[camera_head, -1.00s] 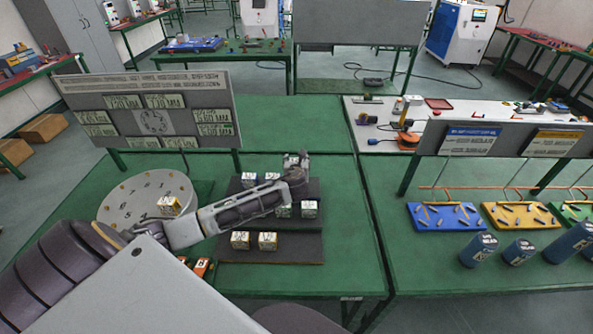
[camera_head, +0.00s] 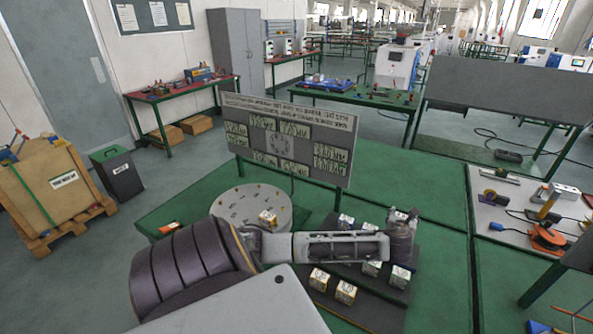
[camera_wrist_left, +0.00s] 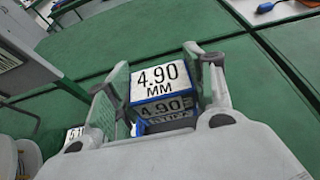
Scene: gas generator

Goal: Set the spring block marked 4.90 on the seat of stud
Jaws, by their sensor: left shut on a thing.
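The spring block marked 4.90 MM (camera_wrist_left: 160,80), white on top with a blue side, is between the fingers of my left gripper (camera_wrist_left: 158,88) in the left wrist view. In the head view my left gripper (camera_head: 402,222) is over the back right of the dark block mat (camera_head: 380,314), shut on the block. The block is mostly hidden there. The round grey plate (camera_head: 236,203) with small numbered seats stands left of the mat. A yellow-and-white block (camera_head: 267,218) sits on its right part. The stud number is too small to read. My right gripper is out of view.
Several other blocks stand on the mat, including one at its back left (camera_head: 345,221) and one in front (camera_head: 319,279). A grey board (camera_head: 290,135) with thickness labels stands behind the plate. Green table (camera_head: 425,185) behind the mat is clear.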

